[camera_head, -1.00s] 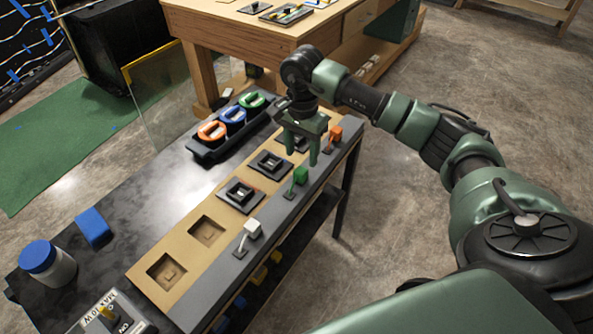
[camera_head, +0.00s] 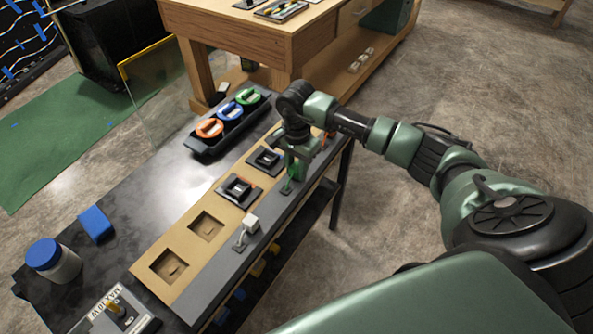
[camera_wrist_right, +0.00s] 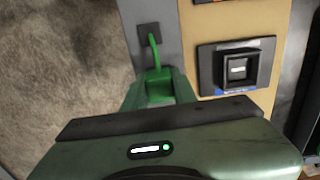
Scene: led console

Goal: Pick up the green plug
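The green plug (camera_head: 296,172) is at the grey front strip of the console, partly hidden by my right gripper (camera_head: 297,160). In the right wrist view the plug (camera_wrist_right: 158,90) sits between the two green fingers of that gripper (camera_wrist_right: 160,84). A green cable (camera_wrist_right: 154,55) runs from the plug to a dark square base on the strip. The fingers are close on both sides of the plug. Whether they press on it cannot be told. My left gripper is not in view.
A white plug (camera_head: 250,222) stands on the strip nearer me, and an orange plug (camera_head: 329,137) lies beyond the gripper. Black sockets (camera_head: 239,189) and empty recesses (camera_head: 169,266) line the tan panel. A black tray (camera_head: 202,146) holds orange, blue and green round pieces.

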